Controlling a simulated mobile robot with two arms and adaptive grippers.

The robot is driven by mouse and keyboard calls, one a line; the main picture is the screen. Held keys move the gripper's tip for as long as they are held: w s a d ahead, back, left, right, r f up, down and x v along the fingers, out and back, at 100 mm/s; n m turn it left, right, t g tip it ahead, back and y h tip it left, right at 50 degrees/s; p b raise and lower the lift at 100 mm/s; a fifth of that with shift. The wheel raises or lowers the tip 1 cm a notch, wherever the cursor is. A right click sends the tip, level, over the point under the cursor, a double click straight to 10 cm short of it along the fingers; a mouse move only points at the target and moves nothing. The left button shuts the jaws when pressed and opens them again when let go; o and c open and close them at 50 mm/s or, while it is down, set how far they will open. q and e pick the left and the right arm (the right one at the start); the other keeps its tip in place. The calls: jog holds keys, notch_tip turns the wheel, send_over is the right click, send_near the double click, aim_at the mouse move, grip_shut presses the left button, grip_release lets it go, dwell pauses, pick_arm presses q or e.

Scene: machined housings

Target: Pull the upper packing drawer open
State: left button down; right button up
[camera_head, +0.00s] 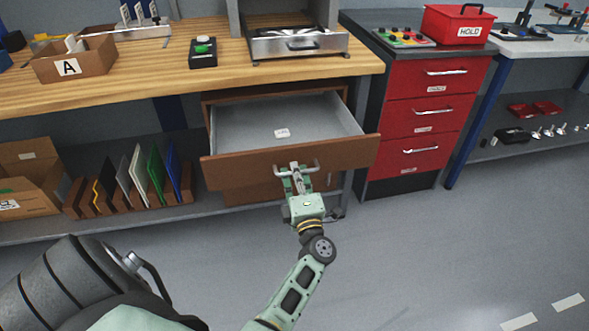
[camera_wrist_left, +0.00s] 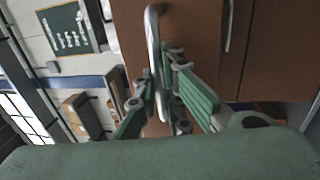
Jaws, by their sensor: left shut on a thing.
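The upper packing drawer (camera_head: 248,172) has a brown wooden front and a grey interior, and it stands pulled out from under the wooden bench in the head view. A small white label or card (camera_head: 282,133) lies on its floor. My left gripper (camera_head: 297,172) is at the front of the drawer, shut on its metal bar handle (camera_head: 313,167). In the left wrist view the handle (camera_wrist_left: 153,40) runs between the fingers of my left gripper (camera_wrist_left: 160,85), against the brown drawer front (camera_wrist_left: 195,35). A lower drawer front is partly hidden behind my gripper. My right gripper is not in view.
The wooden bench top (camera_head: 150,70) holds a box marked A (camera_head: 75,62) and a switch box (camera_head: 203,52). A red drawer cabinet (camera_head: 425,115) stands close on the right. A lower shelf (camera_head: 215,205) with upright panels is at left. The grey floor (camera_head: 430,260) in front is clear.

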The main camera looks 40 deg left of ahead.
pick_arm(q)
jog(key=shift+s+d, duration=0.45)
jog(key=shift+d, duration=0.1)
jog(key=c, duration=1.8)
grip_release()
jog(key=shift+c, duration=0.2)
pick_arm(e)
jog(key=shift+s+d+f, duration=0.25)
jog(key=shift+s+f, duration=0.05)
